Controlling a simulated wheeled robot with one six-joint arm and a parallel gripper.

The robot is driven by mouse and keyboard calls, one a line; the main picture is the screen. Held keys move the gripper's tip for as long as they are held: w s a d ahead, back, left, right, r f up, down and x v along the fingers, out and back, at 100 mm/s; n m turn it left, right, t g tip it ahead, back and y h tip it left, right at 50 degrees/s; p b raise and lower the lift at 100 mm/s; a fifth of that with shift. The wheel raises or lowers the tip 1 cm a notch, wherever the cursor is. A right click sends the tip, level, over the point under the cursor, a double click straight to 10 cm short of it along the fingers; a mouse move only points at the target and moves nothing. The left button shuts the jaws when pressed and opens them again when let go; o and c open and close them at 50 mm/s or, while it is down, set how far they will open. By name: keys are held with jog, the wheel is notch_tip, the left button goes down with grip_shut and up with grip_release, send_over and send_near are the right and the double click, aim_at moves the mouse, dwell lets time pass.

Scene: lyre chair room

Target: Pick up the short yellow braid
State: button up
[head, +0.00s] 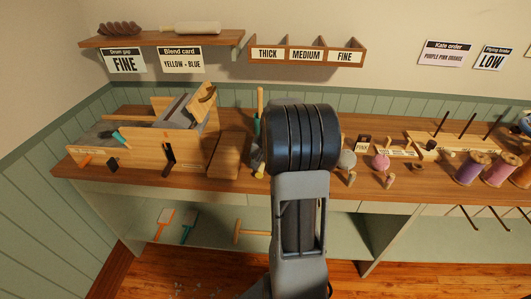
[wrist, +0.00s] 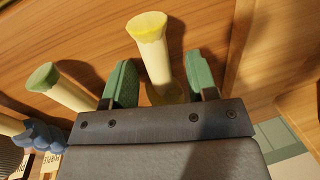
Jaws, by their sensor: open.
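In the wrist view, my gripper (wrist: 161,68) is open, with green pads on its two fingers. A pale wooden peg with a yellow top (wrist: 147,27) stands between the fingers, apart from both. A yellowish band (wrist: 166,92) shows low on this peg, partly hidden by the gripper body; I cannot tell whether it is the short yellow braid. No other yellow braid is plain. In the head view, my arm hides the gripper and the bench behind it.
A green-topped peg (wrist: 44,75) stands left of my gripper, with a blue twisted braid (wrist: 38,133) near it. In the head view, a wooden carding machine (head: 150,145) stands left on the bench (head: 90,180). Purple and pink spools (head: 470,168) stand right. A labelled rack (head: 306,55) hangs above.

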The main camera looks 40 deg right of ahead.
grip_shut()
dwell(0.5)
